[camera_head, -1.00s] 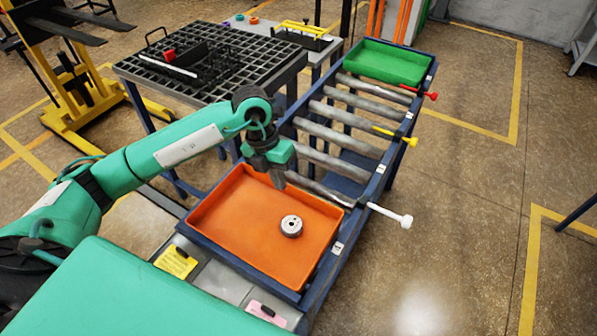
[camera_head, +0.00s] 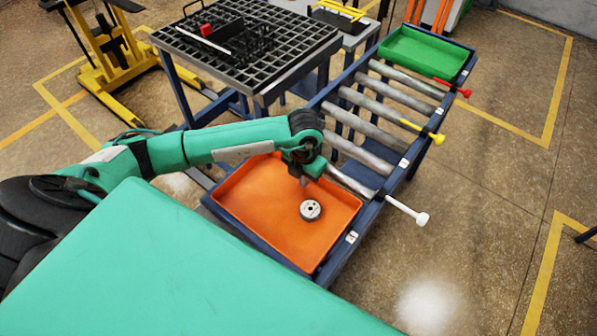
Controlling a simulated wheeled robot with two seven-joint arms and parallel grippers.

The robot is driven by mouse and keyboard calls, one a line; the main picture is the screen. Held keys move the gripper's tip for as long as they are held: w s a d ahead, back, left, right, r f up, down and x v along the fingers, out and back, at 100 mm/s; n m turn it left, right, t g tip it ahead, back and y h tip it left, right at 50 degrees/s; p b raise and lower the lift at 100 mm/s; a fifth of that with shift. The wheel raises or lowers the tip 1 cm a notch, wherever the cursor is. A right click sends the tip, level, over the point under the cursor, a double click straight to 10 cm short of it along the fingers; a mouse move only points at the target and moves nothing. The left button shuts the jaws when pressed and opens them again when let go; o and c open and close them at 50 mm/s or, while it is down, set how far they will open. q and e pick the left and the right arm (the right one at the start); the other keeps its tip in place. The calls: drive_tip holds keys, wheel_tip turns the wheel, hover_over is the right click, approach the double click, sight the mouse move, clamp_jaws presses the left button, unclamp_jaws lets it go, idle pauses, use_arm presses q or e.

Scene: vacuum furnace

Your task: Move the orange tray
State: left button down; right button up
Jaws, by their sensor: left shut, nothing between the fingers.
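The orange tray (camera_head: 268,216) sits at the near end of the blue-framed roller conveyor. A small round grey metal part (camera_head: 310,210) lies inside it, right of the middle. My left gripper (camera_head: 304,182) points down over the tray's far right part, just beyond the metal part. It is shut and holds nothing. Whether its tips touch the tray cannot be told. My right gripper is not in view.
The conveyor's bare rollers (camera_head: 368,133) run back to a green tray (camera_head: 428,52) at the far end. White (camera_head: 408,211), yellow (camera_head: 424,131) and red (camera_head: 453,87) handles stick out on its right. A black grid-topped table (camera_head: 255,50) stands behind my left arm.

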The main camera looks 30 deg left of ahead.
use_arm(q)
drive_tip(key=shift+w+d, duration=0.15)
drive_tip(key=shift+w, duration=0.75)
